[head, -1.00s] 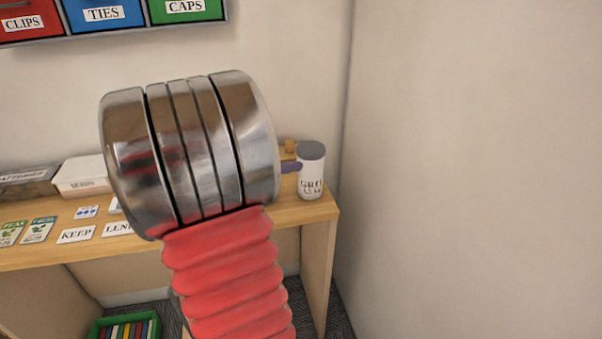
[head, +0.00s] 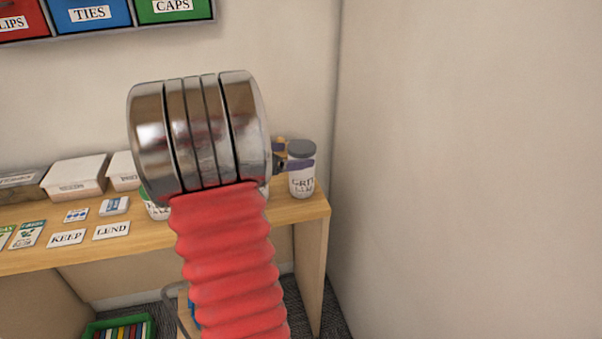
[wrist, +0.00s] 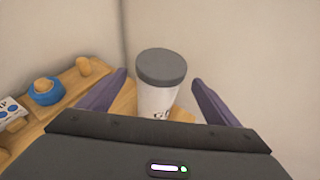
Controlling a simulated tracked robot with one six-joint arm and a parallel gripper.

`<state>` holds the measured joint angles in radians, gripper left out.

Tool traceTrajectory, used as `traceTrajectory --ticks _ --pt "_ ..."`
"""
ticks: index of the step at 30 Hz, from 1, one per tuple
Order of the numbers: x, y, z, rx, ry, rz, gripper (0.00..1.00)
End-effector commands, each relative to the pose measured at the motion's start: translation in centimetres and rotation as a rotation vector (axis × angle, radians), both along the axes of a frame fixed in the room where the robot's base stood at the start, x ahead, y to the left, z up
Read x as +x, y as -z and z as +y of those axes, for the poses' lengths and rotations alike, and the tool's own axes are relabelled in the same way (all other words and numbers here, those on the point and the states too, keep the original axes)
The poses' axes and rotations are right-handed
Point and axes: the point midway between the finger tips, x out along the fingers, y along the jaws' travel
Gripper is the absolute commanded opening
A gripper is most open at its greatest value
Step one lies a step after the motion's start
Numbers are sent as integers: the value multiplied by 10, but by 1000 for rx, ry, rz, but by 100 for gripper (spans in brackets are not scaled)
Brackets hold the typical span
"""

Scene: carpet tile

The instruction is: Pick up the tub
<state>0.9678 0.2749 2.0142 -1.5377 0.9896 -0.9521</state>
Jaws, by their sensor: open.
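The tub (head: 302,180) is a white cylinder with a grey lid and a dark printed label that seems to read GRIT. It stands upright at the right end of the wooden bench. In the wrist view the tub (wrist: 159,90) stands between the two purple fingers of my gripper (wrist: 160,88), with a gap on each side. My gripper is open and holds nothing. In the head view a purple finger (head: 300,164) crosses in front of the tub, and my arm hides most of the gripper. The tub's lower part is hidden in the wrist view.
The bench (head: 140,240) carries KEEP (head: 66,238) and LEND (head: 111,231) cards, seed packets and white boxes. A blue round object (wrist: 46,92) and small wooden pieces lie left of the tub. A wall stands close on the right.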

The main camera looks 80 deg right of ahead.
Motion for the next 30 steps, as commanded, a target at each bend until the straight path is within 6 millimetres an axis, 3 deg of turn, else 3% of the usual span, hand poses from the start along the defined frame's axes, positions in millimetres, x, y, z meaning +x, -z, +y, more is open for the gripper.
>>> traceTrajectory --ticks 11,22,30 --pt "-2 2 -2 0 1 0 85" --pt "-23 18 -36 1 1 0 85" --pt "-25 20 -42 1 -1 -1 85"
